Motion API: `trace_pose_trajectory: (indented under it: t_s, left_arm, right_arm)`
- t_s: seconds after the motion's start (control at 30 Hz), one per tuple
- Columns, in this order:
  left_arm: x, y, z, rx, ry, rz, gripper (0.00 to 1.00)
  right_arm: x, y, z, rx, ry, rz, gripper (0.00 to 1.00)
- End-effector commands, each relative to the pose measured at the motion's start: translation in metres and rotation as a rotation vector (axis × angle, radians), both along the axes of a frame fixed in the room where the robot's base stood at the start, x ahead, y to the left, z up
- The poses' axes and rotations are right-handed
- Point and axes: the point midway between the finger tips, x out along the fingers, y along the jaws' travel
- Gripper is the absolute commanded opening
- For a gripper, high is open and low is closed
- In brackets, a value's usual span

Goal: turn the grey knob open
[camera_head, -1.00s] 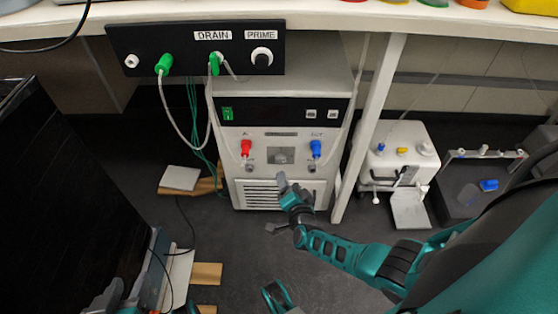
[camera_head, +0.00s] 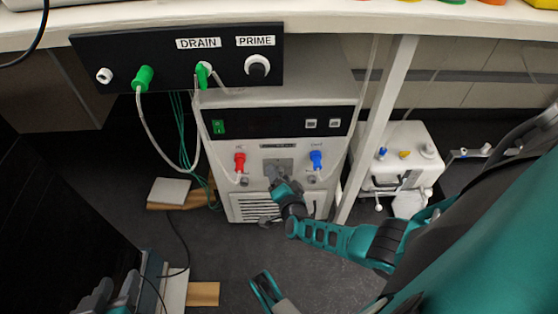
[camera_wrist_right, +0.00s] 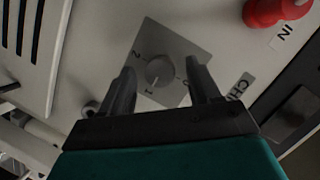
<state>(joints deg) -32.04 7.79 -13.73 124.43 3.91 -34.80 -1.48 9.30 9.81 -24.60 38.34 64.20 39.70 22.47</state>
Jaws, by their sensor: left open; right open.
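The grey knob (camera_wrist_right: 159,73) sits on a square grey plate marked 0, 1 and 2 in the right wrist view. A small light mark on it seems to face the 1. In the head view the plate (camera_head: 284,163) is on the front of the white machine, partly covered by my gripper, and I cannot make out the knob. My right gripper (camera_wrist_right: 160,82) is open, one finger on each side of the knob in the picture; contact cannot be told. It also shows in the head view (camera_head: 268,197). My left gripper (camera_head: 112,296) is open and empty at the bottom left.
The red (camera_head: 240,162) and blue (camera_head: 316,160) connectors flank the plate on the machine (camera_head: 225,180). Above it hangs a black DRAIN/PRIME panel (camera_head: 110,57) with tubes. A white table leg (camera_head: 375,135) and a white container (camera_head: 400,150) stand to the right.

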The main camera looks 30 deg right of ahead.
Motion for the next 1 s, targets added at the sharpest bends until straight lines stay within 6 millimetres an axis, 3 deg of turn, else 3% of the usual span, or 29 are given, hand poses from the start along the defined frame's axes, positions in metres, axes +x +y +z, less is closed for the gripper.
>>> trace_pose_trajectory:
  t_s: [0.07, 0.63, 1.0]
  left_arm:
    - [-0.0009, 0.0, -0.0005, 0.0, 0.002, 0.0, 0.43]
    - [-0.0056, 0.0006, -0.0042, 0.0, 0.014, 0.002, 0.43]
    - [-0.0021, 0.0008, -0.0018, 0.0, 0.005, 0.003, 0.43]
  right_arm:
    - [0.0001, -0.0002, 0.0001, 0.0, 0.0, 0.0, 0.6]
    - [0.0, -0.0001, 0.0, 0.0, 0.0, 0.0, 0.06]
    - [-0.0005, -0.0013, -0.0012, 0.117, -0.072, -0.002, 0.06]
